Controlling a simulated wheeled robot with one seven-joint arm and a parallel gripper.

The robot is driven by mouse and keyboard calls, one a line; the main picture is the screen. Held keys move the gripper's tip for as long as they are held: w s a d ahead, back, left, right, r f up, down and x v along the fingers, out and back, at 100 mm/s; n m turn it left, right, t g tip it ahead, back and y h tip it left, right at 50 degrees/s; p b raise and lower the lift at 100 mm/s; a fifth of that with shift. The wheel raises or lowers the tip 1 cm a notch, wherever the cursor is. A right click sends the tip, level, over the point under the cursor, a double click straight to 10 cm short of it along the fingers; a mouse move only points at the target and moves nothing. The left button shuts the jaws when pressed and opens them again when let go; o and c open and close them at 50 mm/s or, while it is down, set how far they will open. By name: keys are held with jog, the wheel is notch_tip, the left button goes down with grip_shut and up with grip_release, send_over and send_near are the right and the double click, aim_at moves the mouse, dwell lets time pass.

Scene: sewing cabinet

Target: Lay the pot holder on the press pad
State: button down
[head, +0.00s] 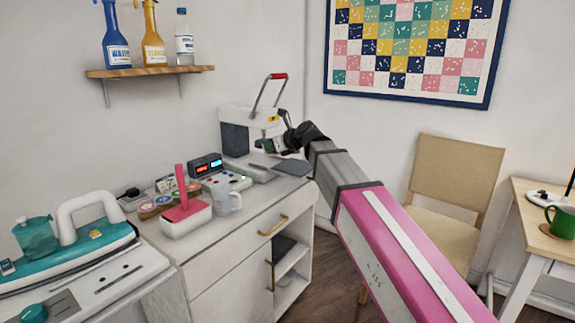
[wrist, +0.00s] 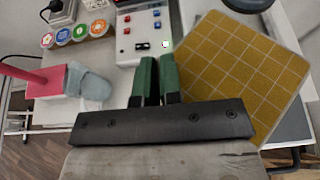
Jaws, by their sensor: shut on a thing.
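The pot holder (wrist: 235,70) shows in the wrist view as a mustard quilted square with pale grid lines, just right of my fingers. Its left edge passes behind them. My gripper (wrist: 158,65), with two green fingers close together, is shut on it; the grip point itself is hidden. In the head view my gripper (head: 283,143) is over the right end of the cabinet, beside the white press, and its fingertips are hard to make out. A flat dark grey square (head: 293,168) lies below it there; I cannot tell whether this is the press pad.
The white press (head: 236,130) has a raised red-tipped lever. A teal iron (head: 80,255) stands farther left.

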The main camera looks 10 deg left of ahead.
send_over(287, 172)
notch_tip(287, 172, down, 5)
jog(key=shift+r, duration=0.1)
jog(key=shift+d+f, duration=0.1)
jog(key=shift+f, duration=1.95)
jog(key=c, duration=1.3)
grip_release()
jog(key=shift+f, duration=0.1)
